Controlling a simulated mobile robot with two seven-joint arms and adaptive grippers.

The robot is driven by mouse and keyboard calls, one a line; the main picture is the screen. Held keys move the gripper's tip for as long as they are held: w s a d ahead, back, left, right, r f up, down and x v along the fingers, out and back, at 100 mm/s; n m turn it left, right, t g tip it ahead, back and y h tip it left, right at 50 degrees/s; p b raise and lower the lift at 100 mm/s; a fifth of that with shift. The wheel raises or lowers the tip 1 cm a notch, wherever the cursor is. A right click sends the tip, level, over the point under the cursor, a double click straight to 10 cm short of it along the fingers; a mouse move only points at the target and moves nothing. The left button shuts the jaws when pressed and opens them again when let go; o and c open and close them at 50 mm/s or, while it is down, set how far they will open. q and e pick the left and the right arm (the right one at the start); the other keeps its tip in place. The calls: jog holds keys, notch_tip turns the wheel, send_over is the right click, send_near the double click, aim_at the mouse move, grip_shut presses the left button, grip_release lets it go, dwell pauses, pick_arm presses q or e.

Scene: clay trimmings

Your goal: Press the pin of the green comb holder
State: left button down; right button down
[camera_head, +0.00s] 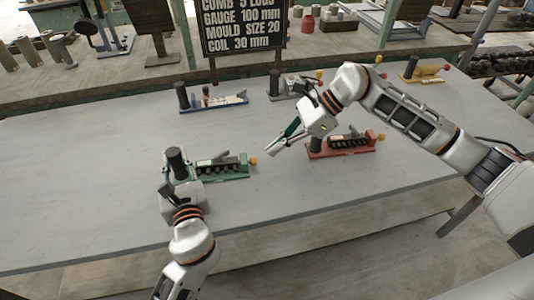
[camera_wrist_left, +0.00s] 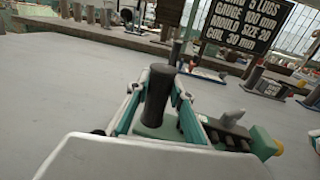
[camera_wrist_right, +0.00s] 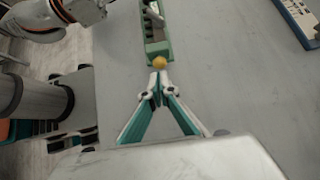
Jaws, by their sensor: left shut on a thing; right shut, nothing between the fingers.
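The green comb holder (camera_head: 221,167) lies on the grey table at the left centre of the head view. Its dark upright post (camera_wrist_left: 158,92) stands between the fingers of my left gripper (camera_wrist_left: 160,95), which is shut on it. The holder's yellow pin (camera_head: 253,161) sticks out at its right end; it also shows in the left wrist view (camera_wrist_left: 278,147) and the right wrist view (camera_wrist_right: 159,62). My right gripper (camera_wrist_right: 158,76) is shut and empty. In the right wrist view its fingertips lie just below the yellow pin; I cannot tell if they touch it.
A red comb holder (camera_head: 343,145) sits to the right, beneath my right arm. A blue holder (camera_head: 213,103), a grey holder (camera_head: 288,87) and a yellow holder (camera_head: 424,73) stand further back. A black sign (camera_head: 243,27) rises behind the table. The table's left part is clear.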

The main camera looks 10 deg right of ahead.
jog(key=v, duration=0.6)
jog(key=shift+d+f, duration=0.1)
jog(key=c, duration=2.4)
grip_release()
jog(key=o, duration=0.5)
jog(key=shift+a, duration=0.2)
jog(key=h, duration=0.4)
send_near(255, 159)
jog(key=x, duration=0.9)
jog(key=shift+w, duration=0.1)
